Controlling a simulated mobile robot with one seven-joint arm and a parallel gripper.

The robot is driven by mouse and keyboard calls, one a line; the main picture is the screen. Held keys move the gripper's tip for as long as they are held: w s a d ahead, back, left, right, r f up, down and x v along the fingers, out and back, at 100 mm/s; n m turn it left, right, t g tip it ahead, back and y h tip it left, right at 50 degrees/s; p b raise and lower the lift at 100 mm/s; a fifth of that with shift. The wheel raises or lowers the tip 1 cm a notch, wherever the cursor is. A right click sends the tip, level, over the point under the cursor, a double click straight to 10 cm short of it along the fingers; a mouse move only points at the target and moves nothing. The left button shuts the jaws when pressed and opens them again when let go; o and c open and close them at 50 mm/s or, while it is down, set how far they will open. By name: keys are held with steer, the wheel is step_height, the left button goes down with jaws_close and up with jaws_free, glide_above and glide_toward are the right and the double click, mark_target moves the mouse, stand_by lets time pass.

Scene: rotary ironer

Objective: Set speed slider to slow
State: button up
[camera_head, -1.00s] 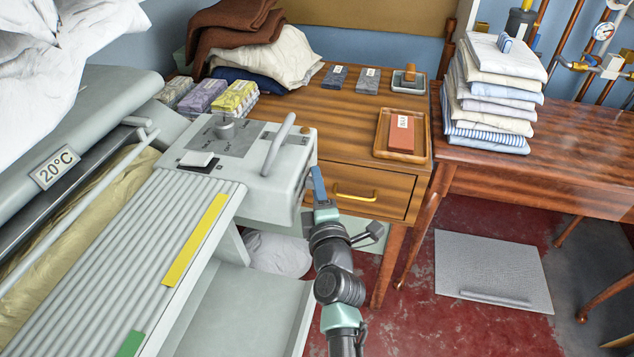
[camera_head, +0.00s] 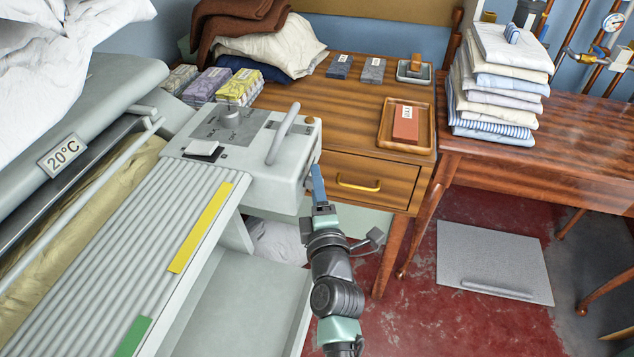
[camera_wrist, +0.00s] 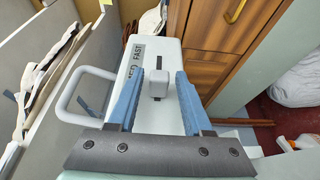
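The ironer's pale grey control box (camera_head: 245,170) stands at the end of the ribbed feed table in the head view. In the wrist view its side face (camera_wrist: 165,55) carries a small grey slider knob (camera_wrist: 158,82). A label strip (camera_wrist: 136,58) beside the knob reads FAST, with another word partly hidden by a finger. My gripper (camera_head: 317,172) is at the box's right side. In the wrist view my gripper (camera_wrist: 166,76) has its blue fingers apart, one on each side of the knob.
A curved bar handle (camera_head: 282,134) rises from the box. A wooden desk (camera_head: 350,110) with a brass-handled drawer (camera_head: 358,185) stands just behind my gripper. A folded linen stack (camera_head: 497,85) is on the right table.

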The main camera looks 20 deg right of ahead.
stand_by(0.3)
steer(key=shift+b+v, duration=1.2)
steer(key=shift+v, duration=5.25)
steer(key=shift+d, duration=0.1)
